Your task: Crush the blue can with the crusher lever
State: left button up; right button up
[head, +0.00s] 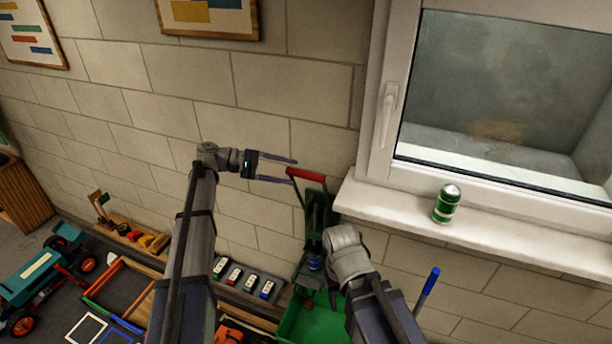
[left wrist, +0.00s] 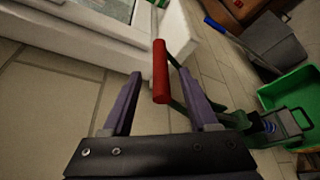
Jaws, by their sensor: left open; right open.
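The can crusher's lever has a red handle (head: 307,174), with a dark green arm below it against the wall. My left gripper (head: 293,172) is open, its fingertips at the left end of the red handle. In the left wrist view the red handle (left wrist: 160,72) lies between the two open purple fingers (left wrist: 165,90), with no grip on it. The blue can (head: 314,262) sits low in the crusher, partly hidden; it also shows in the left wrist view (left wrist: 269,127). My right gripper (head: 337,285) is beside the crusher's lower part, its fingers mostly hidden by its wrist.
A green bin (head: 300,325) stands below the crusher. A green can (head: 447,204) stands on the window sill (head: 400,208) at the right. Several small cars (head: 250,283) sit in a row at the left, and a teal toy vehicle (head: 40,270) is further left.

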aim_at(297, 174)
pick_arm(q)
jog(key=shift+b+x, duration=0.5)
jog(key=shift+x, duration=2.55)
grip_shut()
jog(key=shift+a, duration=0.1)
